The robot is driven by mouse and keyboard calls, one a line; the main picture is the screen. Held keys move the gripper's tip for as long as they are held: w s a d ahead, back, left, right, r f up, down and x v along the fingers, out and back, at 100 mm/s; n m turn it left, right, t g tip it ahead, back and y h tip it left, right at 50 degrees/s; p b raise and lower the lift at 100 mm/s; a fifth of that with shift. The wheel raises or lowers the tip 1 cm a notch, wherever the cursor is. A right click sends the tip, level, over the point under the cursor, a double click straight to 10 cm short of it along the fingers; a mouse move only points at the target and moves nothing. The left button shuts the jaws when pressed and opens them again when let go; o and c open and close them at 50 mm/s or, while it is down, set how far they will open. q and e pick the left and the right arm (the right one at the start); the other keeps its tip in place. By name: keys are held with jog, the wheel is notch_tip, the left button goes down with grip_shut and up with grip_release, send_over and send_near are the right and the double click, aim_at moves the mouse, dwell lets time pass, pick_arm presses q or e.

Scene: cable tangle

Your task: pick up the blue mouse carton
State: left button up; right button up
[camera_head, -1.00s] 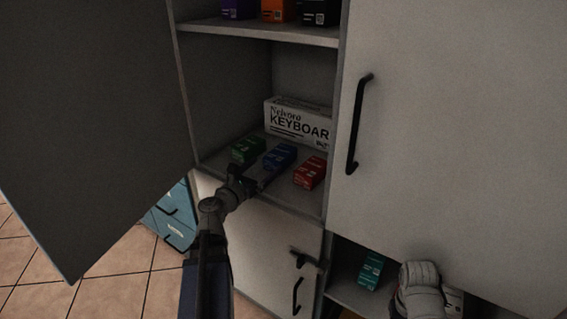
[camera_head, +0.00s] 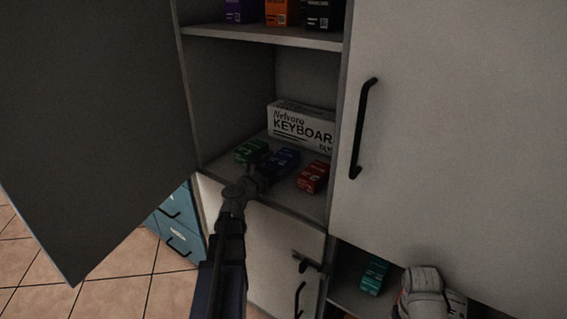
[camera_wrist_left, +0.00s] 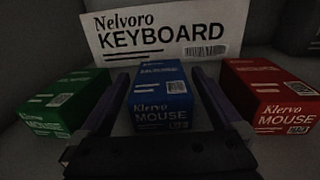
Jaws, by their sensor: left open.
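The blue mouse carton (camera_head: 284,160) lies on the cabinet shelf between a green carton (camera_head: 251,151) and a red carton (camera_head: 313,177). In the left wrist view the blue carton (camera_wrist_left: 162,97) reads "Klervo MOUSE" and stands between the two fingers of my left gripper (camera_wrist_left: 160,100). The fingers are apart, one on each side of it, with a gap visible on both sides. In the head view my left gripper (camera_head: 262,172) reaches in at the shelf's front and covers part of the blue carton. My right gripper is not in view.
A white keyboard box (camera_head: 302,127) stands behind the cartons. The green carton (camera_wrist_left: 66,103) and red carton (camera_wrist_left: 267,96) flank the fingers closely. An upper shelf (camera_head: 262,37) is above. An open door (camera_head: 90,120) is at left, a closed door (camera_head: 450,120) at right.

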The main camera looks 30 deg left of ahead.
aim_at(286, 154)
pick_arm(q)
jog(key=w, duration=0.4)
jog(key=shift+w, duration=0.35)
jog(key=shift+c, duration=0.2)
jog(key=c, duration=1.2)
